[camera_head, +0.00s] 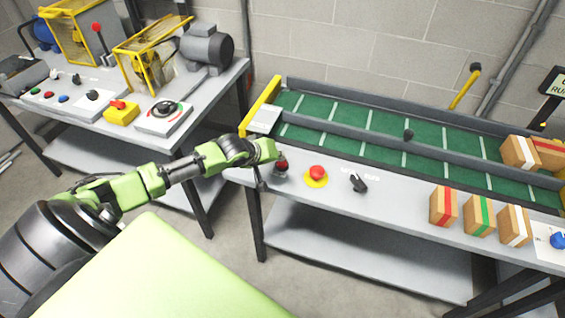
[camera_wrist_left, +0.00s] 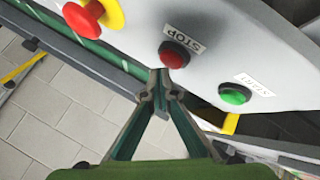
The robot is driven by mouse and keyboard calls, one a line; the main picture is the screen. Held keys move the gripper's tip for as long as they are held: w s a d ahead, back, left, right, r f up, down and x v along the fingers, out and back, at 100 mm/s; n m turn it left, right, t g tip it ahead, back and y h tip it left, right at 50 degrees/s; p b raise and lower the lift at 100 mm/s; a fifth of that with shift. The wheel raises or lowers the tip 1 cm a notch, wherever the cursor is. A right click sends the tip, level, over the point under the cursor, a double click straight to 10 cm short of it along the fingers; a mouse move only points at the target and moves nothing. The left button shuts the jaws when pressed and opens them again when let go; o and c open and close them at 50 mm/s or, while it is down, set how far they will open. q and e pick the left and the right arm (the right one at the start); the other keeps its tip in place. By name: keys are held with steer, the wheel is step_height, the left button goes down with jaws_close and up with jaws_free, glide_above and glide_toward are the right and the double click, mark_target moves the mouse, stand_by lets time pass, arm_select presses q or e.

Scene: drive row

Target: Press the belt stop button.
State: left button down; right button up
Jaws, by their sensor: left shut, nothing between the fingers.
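The red stop button (camera_wrist_left: 174,55) sits on the grey panel beside a STOP label in the left wrist view. In the head view the red stop button (camera_head: 281,165) is just right of my left gripper. My left gripper (camera_head: 264,180) is shut and empty. In the left wrist view its closed fingertips (camera_wrist_left: 163,88) lie just below the button's edge; I cannot tell whether they touch it. A green button (camera_wrist_left: 234,95) labelled START is to the right; my gripper hides it in the head view. My right gripper is not in view.
A red mushroom button on a yellow base (camera_head: 317,172) and a black switch (camera_head: 357,182) stand right of the stop button. Boxes (camera_head: 480,214) line the conveyor front. A green belt (camera_head: 370,125) runs behind. Another bench (camera_head: 120,135) with controls stands at left.

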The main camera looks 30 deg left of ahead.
mark_target(280, 164)
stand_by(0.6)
arm_select(q)
steer(key=shift+f, duration=0.55)
stand_by(0.3)
steer(key=shift+r+p, duration=0.5)
steer(key=shift+p, duration=0.25)
step_height(280, 164, up, 6)
steer(key=p, duration=0.7)
steer(key=shift+r, duration=0.1)
